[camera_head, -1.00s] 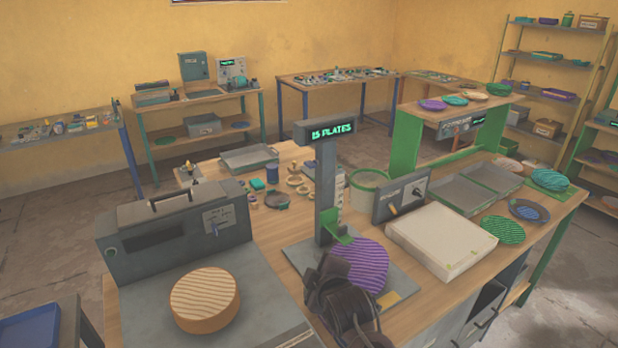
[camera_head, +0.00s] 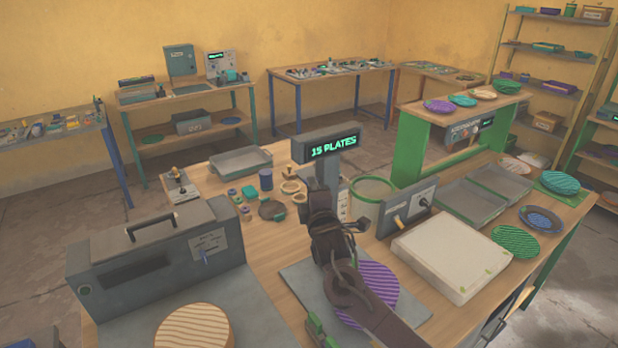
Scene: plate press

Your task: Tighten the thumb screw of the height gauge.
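The height gauge is a grey post with a display head (camera_head: 327,145) that reads "15 PLATES". Its base plate (camera_head: 297,277) lies on the bench with a purple ridged plate (camera_head: 378,276) on it. My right gripper (camera_head: 322,200) is at the post, just below the display. My dark arm reaches up to it from the bottom right, over the purple plate. The gripper and arm hide most of the post, and I cannot make out the thumb screw. The finger gap is too dark to read. My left gripper is not in view.
A grey machine box (camera_head: 160,262) with a handle stands left, behind a round wooden block (camera_head: 194,328). A pale slab (camera_head: 450,253) and a small switch panel (camera_head: 407,207) are close on the right. Small pots and a grey tray (camera_head: 241,161) lie behind.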

